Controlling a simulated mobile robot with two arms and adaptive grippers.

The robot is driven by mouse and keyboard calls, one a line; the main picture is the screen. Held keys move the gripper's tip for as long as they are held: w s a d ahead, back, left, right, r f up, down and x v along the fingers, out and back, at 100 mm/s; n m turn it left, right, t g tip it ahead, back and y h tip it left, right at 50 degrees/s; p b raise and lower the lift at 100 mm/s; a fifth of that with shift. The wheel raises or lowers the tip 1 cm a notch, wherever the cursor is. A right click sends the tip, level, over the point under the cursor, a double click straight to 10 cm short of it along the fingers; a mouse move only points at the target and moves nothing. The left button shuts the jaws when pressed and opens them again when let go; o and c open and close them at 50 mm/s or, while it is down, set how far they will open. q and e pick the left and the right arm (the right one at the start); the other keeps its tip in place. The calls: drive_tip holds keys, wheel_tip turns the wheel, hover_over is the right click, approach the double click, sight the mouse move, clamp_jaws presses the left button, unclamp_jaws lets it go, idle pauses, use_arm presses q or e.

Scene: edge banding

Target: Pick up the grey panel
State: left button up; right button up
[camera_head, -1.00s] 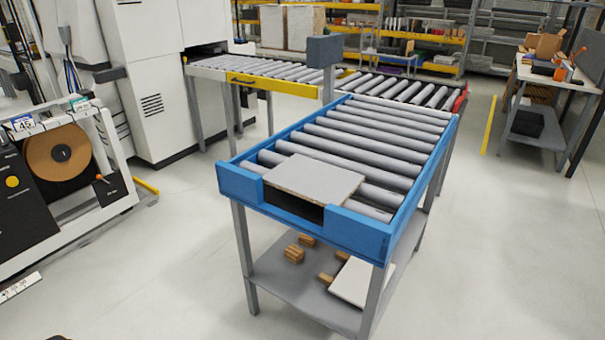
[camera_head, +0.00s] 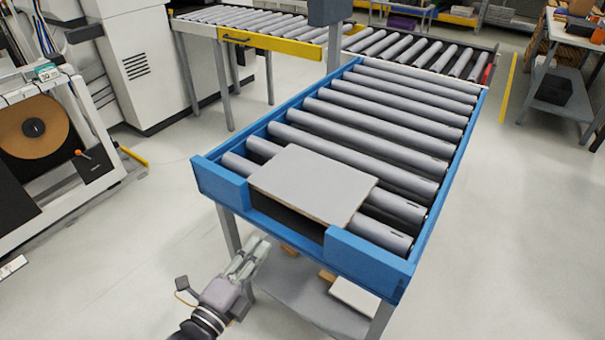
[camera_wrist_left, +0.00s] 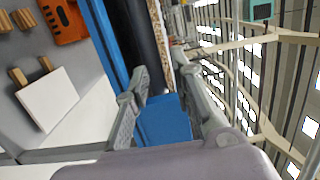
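The grey panel (camera_head: 312,183) lies flat on the near end of the roller conveyor (camera_head: 372,130), partly over the gap in its blue front frame. In the left wrist view its speckled raw edge (camera_wrist_left: 158,25) shows as a narrow strip beyond the fingers. My left gripper (camera_head: 257,249) is in front of and below the blue frame, to the lower left of the panel and apart from it in the head view. In the left wrist view the left gripper (camera_wrist_left: 165,75) has its two fingers spread, with nothing held. My right gripper is not in view.
The blue frame (camera_head: 222,184) has raised corners either side of the front gap. A lower shelf (camera_head: 290,288) holds a white board (camera_head: 354,297) and wooden blocks; an orange tool (camera_wrist_left: 65,20) shows in the wrist view. A grey post (camera_head: 333,55) stands at the conveyor's far left.

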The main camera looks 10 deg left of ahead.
use_arm(q)
approach(292, 207)
drive_tip(key=p+x, duration=0.1)
drive_tip(key=x, duration=0.4)
drive_tip(key=shift+w+d+p, duration=0.1)
drive_tip(key=shift+w+p, duration=0.2)
drive_tip(key=shift+w, duration=0.05)
drive_tip(key=shift+w+d, duration=0.1)
drive_tip(key=shift+w, duration=0.4)
drive_tip(key=p+x, duration=0.1)
drive_tip(key=x, duration=0.4)
drive_tip(key=shift+f, duration=0.1)
drive_tip(key=shift+s, duration=0.1)
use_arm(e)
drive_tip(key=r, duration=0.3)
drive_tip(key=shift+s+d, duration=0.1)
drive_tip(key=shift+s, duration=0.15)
use_arm(q)
drive_tip(key=shift+c, duration=0.2)
clamp_jaws()
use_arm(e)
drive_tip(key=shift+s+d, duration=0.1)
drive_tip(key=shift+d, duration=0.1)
